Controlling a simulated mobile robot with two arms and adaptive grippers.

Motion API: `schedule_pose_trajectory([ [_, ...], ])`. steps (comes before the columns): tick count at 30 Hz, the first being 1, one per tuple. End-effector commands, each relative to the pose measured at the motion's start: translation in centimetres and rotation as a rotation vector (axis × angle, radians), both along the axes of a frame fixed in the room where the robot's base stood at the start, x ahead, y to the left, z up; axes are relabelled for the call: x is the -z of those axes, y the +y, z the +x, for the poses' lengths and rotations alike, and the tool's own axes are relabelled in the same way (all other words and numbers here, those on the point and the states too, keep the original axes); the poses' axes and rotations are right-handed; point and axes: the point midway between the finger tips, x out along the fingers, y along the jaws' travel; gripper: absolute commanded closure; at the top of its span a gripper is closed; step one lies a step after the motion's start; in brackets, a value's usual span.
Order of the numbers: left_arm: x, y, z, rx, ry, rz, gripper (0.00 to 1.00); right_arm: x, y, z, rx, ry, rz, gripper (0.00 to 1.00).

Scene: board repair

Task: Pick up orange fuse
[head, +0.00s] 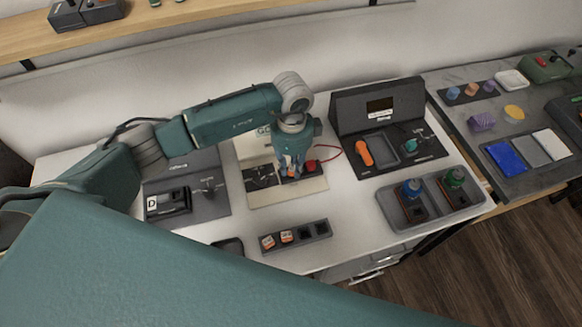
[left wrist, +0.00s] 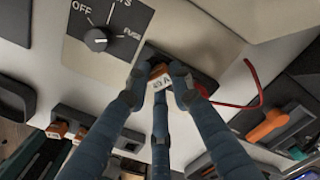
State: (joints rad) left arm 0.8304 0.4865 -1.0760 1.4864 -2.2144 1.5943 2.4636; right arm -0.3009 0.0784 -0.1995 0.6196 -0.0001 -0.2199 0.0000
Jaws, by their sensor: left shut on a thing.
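My left gripper (head: 292,172) is over the pale board (head: 262,190) in the middle of the table, pointing down. In the left wrist view its fingers (left wrist: 160,85) are shut around an orange fuse (left wrist: 160,72) with a white label. The fuse is at the dark fuse holder on the board, beside the OFF/FUSE dial (left wrist: 97,38). I cannot tell whether it is seated in a slot or just above it. In the head view the fingers mostly hide the fuse. My right gripper is not in view.
A dark tray (head: 318,228) in front holds two more orange fuses with white labels and has empty slots. A red wire (head: 328,149) loops right of the gripper. A tester box (head: 376,106), a grey bin (head: 455,205) and a device marked D (head: 166,203) stand around.

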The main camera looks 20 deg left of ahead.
Motion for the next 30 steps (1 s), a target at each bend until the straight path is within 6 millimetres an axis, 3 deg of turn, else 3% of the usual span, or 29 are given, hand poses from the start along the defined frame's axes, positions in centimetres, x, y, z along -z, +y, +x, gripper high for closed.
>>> schedule_pose_trajectory([
  [5, -1.0, -0.1, 0.1, 0.001, -0.003, -0.003, 0.96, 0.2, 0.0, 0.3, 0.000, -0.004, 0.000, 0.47],
  [10, -3.5, 0.0, 0.2, 0.001, -0.006, -0.003, 1.00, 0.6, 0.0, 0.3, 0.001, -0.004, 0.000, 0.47],
  [21, -13.8, -0.1, 0.2, 0.002, -0.007, -0.003, 1.00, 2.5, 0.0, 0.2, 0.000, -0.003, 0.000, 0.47],
  [27, -18.0, 0.0, 0.1, 0.001, -0.005, 0.000, 1.00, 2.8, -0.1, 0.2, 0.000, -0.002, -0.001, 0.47],
  [30, -19.2, 0.0, 0.1, -0.001, -0.004, 0.000, 1.00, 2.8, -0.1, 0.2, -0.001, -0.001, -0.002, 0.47],
])
